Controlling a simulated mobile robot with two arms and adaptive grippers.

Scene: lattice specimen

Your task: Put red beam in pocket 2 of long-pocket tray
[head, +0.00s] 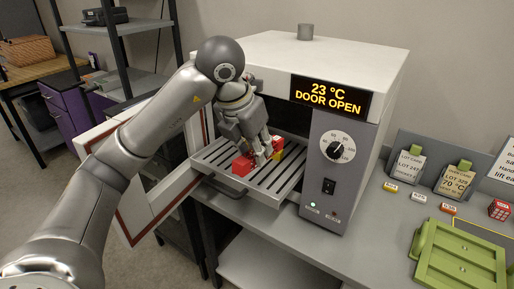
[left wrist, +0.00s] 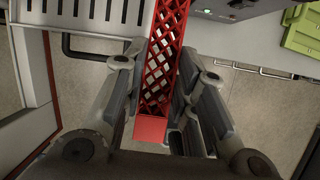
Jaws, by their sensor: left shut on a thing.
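The red beam (head: 243,166) is a lattice bar with solid red ends, at the slotted grey shelf (head: 218,160) that sticks out of the open oven. My left gripper (head: 263,157) is shut on it from above and hides its middle. In the left wrist view the red beam (left wrist: 166,65) runs lengthwise between the fingers of my left gripper (left wrist: 163,85). I cannot tell whether the beam touches the shelf. A green tray (head: 427,278) lies on the bench at the lower right, partly cut off; its pocket numbers are not readable. My right gripper is not in view.
The oven (head: 330,55) shows "DOOR OPEN"; its door (head: 135,205) swings out at the left, near my left arm. Lot-card stands (head: 405,168), small labels and a red lattice cube (head: 499,209) stand on the bench.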

